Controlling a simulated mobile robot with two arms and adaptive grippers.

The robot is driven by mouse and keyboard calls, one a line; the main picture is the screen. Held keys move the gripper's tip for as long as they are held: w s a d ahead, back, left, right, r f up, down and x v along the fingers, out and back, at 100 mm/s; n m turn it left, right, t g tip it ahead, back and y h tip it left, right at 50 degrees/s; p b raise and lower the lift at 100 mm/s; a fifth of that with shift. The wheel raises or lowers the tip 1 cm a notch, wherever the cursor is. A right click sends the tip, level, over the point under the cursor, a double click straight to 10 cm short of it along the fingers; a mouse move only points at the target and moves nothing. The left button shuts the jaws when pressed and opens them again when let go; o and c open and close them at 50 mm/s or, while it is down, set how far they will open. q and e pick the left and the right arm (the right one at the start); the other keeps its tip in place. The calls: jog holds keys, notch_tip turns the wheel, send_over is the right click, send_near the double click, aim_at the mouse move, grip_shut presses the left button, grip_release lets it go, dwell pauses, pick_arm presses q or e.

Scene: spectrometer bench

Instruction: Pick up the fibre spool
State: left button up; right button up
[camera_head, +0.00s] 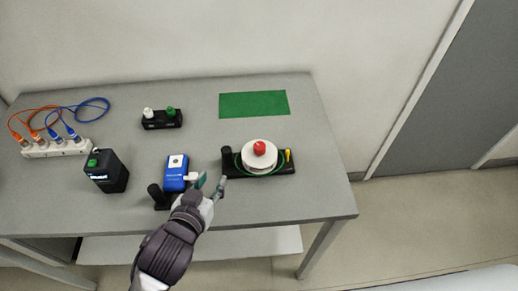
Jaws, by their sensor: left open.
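The fibre spool (259,156) is a white disc with a red knob on top and green fibre around its lower edge. It sits on a black base (286,168) with a black post at the left and a small yellow part at the right. My left gripper (210,182) is open, to the left of the spool and a little nearer the front, apart from it. Its fingers are beside the blue device and seem empty. My right gripper is not in view.
A blue device (176,172) stands just left of the gripper. A green mat (254,104) lies behind the spool. The grey table (328,175) is clear at right.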

aim_at(226, 161)
pick_arm(q)
jog(key=x, duration=0.4)
jog(key=shift+w+p, duration=0.2)
jog(key=shift+p, duration=0.15)
jog(key=shift+x, duration=1.15)
jog(key=shift+w+d+f, duration=0.15)
jog(key=shift+w+f, duration=0.05)
jog(key=shift+w, duration=0.05)
jog(key=shift+w+d+f+p, duration=0.1)
jog(key=shift+w+d+p, duration=0.15)
jog(key=shift+w+p, duration=0.25)
jog(key=x, duration=0.3)
jog(key=shift+w+d+f+p, duration=0.1)
jog(key=shift+w+f+p, duration=0.1)
jog(key=shift+p, duration=0.1)
jog(key=shift+w+f, duration=0.15)
grip_shut()
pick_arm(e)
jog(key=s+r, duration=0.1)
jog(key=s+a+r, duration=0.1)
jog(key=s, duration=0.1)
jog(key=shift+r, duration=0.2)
